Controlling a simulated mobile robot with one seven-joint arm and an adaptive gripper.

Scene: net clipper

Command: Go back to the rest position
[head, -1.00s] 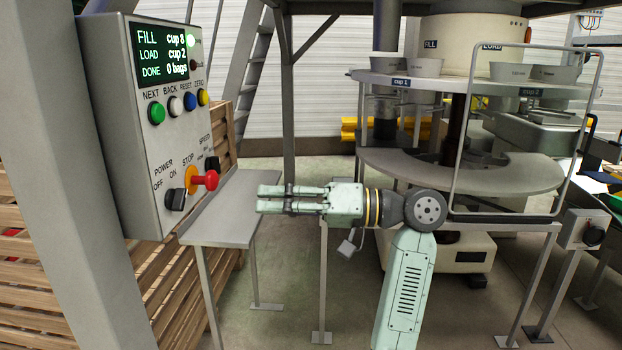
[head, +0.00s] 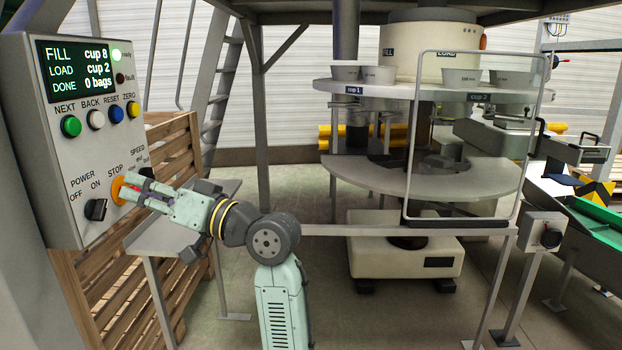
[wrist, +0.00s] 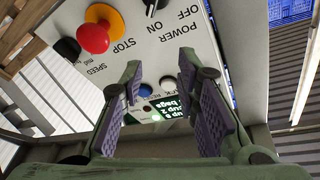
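My gripper (head: 135,188) is in front of the lower part of the grey control panel (head: 62,150) in the head view, its fingers pointing left toward it. It overlaps the red and orange STOP button (head: 118,190) there; I cannot tell the gap. In the wrist view my gripper (wrist: 160,78) has its two padded fingers apart with nothing between them. The panel's face shows beyond them, upside down, with the red STOP knob (wrist: 93,38) left of the fingers. The screen (head: 77,66) reads FILL cup 8, LOAD cup 2, DONE 0 bags. The green ready lamp is lit.
A small grey shelf (head: 150,240) stands below my gripper. Wooden pallets (head: 100,285) stand behind the panel. The round carousel machine (head: 400,180) with its wire guard stands to the right, and a green-lined conveyor (head: 600,222) at far right. Floor shows between shelf and machine.

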